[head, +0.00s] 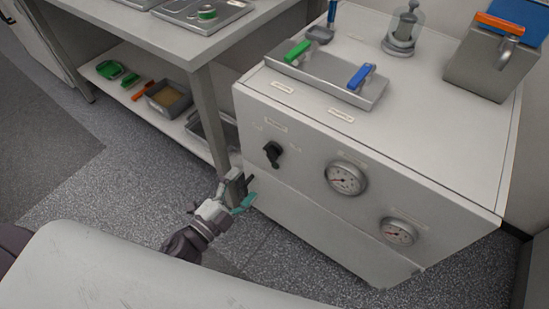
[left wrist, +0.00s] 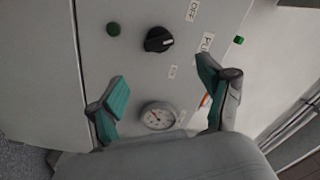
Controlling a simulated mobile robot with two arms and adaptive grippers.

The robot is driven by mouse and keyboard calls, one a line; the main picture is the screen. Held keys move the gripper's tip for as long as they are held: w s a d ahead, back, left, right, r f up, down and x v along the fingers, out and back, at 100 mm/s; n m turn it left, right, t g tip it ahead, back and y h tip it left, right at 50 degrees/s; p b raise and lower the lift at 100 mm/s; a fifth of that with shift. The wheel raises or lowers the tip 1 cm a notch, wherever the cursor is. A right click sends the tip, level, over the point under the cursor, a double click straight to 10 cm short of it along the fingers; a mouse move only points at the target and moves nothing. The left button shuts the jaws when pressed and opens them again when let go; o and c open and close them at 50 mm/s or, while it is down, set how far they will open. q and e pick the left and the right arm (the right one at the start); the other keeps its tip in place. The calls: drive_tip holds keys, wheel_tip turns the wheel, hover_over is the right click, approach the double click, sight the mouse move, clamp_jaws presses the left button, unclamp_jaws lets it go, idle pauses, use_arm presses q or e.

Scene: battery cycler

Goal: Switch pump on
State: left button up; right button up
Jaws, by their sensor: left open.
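In the head view a black knob (head: 272,154) sits on the front of a white cabinet (head: 300,190), under a small label too small to read. My left gripper (head: 241,193) is below and left of this knob, apart from it. In the left wrist view a black rotary knob (left wrist: 158,39) lies beyond my open left gripper (left wrist: 161,73), with nothing between the fingers. An "OFF" label (left wrist: 193,11) and a label starting "PU" (left wrist: 207,43) are right of it. I cannot tell for sure that both views show the same knob. My right gripper is out of view.
Two round gauges (head: 346,178) sit right of the knob in the head view. A tray (head: 322,77) with green and blue handles stands on the cabinet. A table with a lower shelf (head: 130,89) is at left. The wrist view shows a gauge (left wrist: 158,115) and a dark green round part (left wrist: 113,29).

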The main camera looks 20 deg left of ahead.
sight(270, 156)
use_arm(q)
drive_tip(key=x, duration=1.2)
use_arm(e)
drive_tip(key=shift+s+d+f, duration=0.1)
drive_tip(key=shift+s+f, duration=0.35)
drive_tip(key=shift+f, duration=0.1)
use_arm(q)
drive_tip(key=shift+s, duration=0.1)
